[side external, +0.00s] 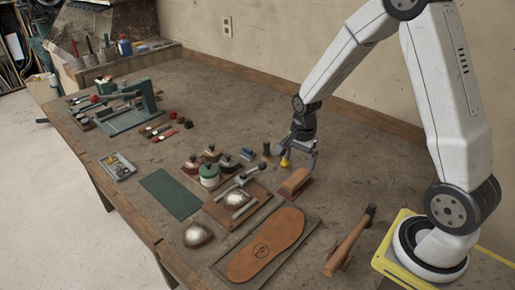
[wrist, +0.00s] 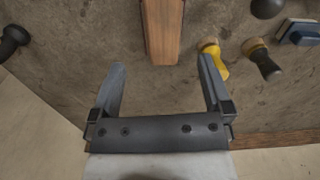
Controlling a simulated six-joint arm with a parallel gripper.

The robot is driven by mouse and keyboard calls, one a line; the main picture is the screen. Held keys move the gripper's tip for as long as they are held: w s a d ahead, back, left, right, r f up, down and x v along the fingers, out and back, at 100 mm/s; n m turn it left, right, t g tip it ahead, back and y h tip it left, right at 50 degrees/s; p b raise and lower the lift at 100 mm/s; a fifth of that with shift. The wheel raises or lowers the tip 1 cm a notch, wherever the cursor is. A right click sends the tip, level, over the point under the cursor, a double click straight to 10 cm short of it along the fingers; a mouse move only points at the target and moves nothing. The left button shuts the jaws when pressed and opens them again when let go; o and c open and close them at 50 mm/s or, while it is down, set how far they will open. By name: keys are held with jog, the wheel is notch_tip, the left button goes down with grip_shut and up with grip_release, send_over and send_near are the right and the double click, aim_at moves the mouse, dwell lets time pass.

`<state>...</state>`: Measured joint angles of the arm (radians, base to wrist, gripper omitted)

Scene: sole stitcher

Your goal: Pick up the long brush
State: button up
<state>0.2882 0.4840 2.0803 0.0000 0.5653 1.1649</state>
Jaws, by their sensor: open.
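The long brush (side external: 294,181), with a brown wooden back and dark bristles, lies on the workbench right of centre. In the wrist view, the long brush (wrist: 162,32) points toward me, its near end just ahead of and between my fingertips. My gripper (side external: 298,160) is open and empty, pointing down above the bench just behind the brush. In the wrist view, the fingers of my gripper (wrist: 163,64) are spread wide on either side of the brush's line. The brush's far end is cut off in the wrist view.
A yellow-handled round brush (wrist: 213,52) is close by my right finger in the wrist view, with a dark-handled one (wrist: 262,60) and a blue block (wrist: 302,32) beyond. A hammer (side external: 352,238) and a leather sole (side external: 266,245) lie nearer the bench front.

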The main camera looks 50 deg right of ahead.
aim_at(297, 177)
jog(key=shift+w+d+f+m, duration=0.15)
jog(key=shift+d+f+m, duration=0.15)
jog(key=shift+m, duration=0.2)
jog(key=shift+f, duration=1.25)
jog(key=shift+w+f, duration=0.15)
jog(key=shift+f, duration=2.45)
grip_shut()
jog(key=shift+r, duration=0.2)
